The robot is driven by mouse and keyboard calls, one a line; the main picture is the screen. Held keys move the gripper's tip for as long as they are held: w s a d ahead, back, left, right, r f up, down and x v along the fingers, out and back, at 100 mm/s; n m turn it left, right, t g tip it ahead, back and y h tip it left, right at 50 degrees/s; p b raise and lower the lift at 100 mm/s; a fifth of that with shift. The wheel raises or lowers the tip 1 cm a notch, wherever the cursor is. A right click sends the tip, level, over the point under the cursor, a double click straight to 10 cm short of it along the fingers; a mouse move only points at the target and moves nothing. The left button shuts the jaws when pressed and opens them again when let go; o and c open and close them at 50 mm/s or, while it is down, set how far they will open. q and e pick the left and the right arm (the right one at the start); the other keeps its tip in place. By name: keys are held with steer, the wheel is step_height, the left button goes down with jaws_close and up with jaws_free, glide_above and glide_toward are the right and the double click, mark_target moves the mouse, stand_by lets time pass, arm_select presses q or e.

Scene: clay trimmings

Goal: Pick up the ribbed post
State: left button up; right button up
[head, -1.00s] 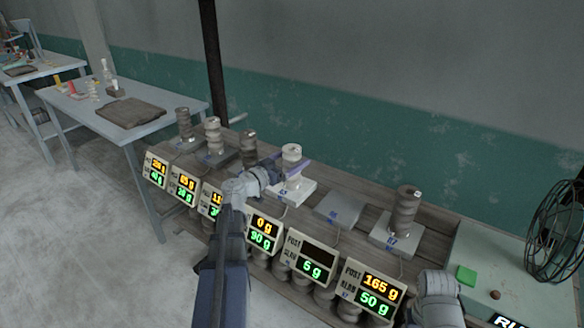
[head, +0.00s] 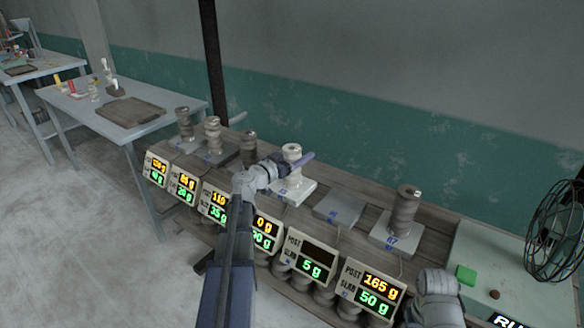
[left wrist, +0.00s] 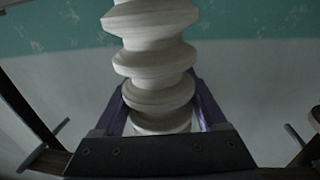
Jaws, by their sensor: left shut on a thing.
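A pale ribbed post (head: 292,152) is upright over a light slab (head: 296,193) on one of the scales in the head view. My left gripper (head: 292,164) has its purple fingers around the post. In the left wrist view the pale ribbed post (left wrist: 152,65) stands between the purple fingers (left wrist: 164,110), which are shut on its lower part. I cannot tell whether the post's foot touches the slab. My right arm shows at the lower right; its fingers are out of view.
Darker ribbed posts stand on scales to the left, and a brown one (head: 404,210) to the right. An empty grey scale plate (head: 340,208) lies between. Lit displays (head: 311,257) line the bench front. A fan (head: 556,230) and a green block (head: 466,275) are at right.

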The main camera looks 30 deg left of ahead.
arm_select(q)
jaws_close()
steer(key=shift+r, duration=0.1)
stand_by(0.4)
step_height(320, 180, up, 11)
steer(key=p, duration=1)
steer(key=shift+f+p, duration=0.2)
steer(key=shift+p, duration=0.2)
